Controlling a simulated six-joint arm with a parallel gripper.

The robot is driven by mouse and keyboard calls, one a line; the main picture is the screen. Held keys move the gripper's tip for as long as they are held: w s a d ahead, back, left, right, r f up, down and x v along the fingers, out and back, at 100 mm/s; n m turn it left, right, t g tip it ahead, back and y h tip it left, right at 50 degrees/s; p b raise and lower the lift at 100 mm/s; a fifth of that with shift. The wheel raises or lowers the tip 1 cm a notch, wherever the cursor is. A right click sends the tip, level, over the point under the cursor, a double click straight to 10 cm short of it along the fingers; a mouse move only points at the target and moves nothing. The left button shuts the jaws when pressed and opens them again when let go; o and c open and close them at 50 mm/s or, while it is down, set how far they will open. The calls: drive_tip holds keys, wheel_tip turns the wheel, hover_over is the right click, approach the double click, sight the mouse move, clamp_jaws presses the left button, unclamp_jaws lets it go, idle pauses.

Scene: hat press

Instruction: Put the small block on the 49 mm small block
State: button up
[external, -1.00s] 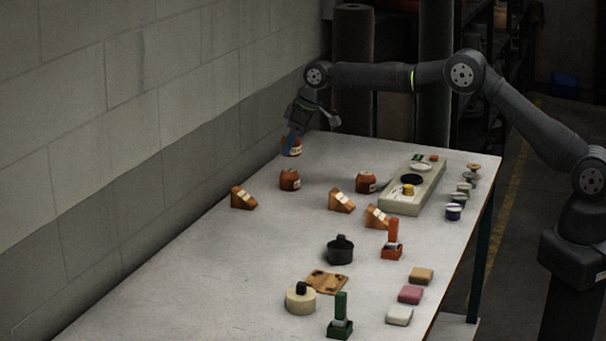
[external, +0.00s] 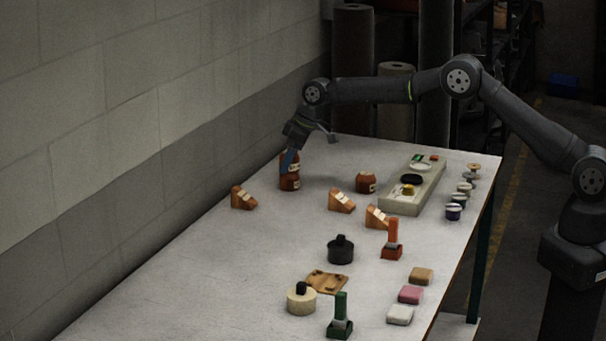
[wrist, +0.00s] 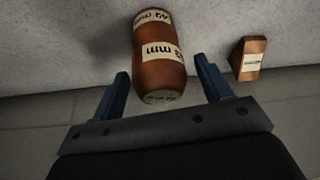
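Two brown, rounded small blocks with pale labels stand one on the other near the wall side of the table. The upper small block (external: 289,168) rests on the lower small block (external: 289,184), and the stack looks upright. In the wrist view the upper block (wrist: 160,78) is nearest, with the lower block (wrist: 150,22) beyond it; the label numbers are hard to read. My gripper (external: 290,160) is at the upper block. In the wrist view its blue fingers (wrist: 162,68) are spread on either side, with visible gaps to the block.
Another brown block (external: 366,182) stands to the right. Labelled wooden wedges (external: 243,198) lie nearby, one also in the wrist view (wrist: 249,60). A pale tray (external: 398,204), stamps, tins and coloured blocks occupy the right and front. The table's left front is clear.

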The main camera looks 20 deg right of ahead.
drive_tip(key=v, duration=1.2)
drive_tip(key=shift+r, duration=0.15)
drive_tip(key=x, duration=1.2)
drive_tip(key=shift+r, duration=1.7)
